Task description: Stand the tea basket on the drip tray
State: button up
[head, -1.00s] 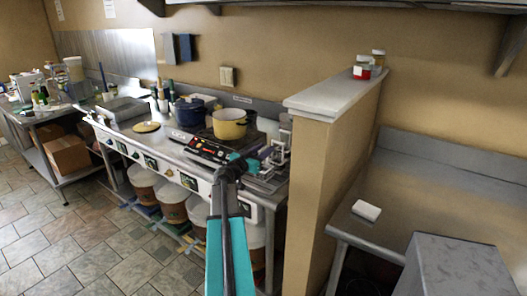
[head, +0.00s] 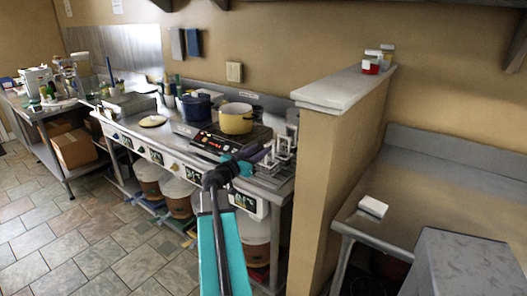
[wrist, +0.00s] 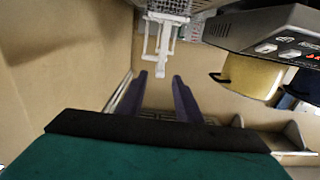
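My gripper (wrist: 163,95) has two dark purple fingers, spread apart with nothing between them. In the head view my gripper (head: 262,154) is over the right end of the steel counter, beside a white frame-like object. The wrist view, turned upside down, shows a pale mesh piece with a white handle-like frame (wrist: 160,38) beyond the fingertips. This looks like the tea basket, also seen in the head view (head: 284,154). A slatted metal surface (head: 283,181) at the counter's right end may be the drip tray; my arm and the white frame partly cover it.
A yellow pot (head: 235,119) stands on a black induction cooker (head: 229,142), left of my gripper. A dark blue pot (head: 196,108) is farther left. A tan partition wall (head: 340,150) with a white ledge closes off the counter's right end. Buckets (head: 179,197) stand below the counter.

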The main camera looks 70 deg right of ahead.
jog(key=shift+b+v, duration=0.4)
jog(key=shift+v, duration=1.6)
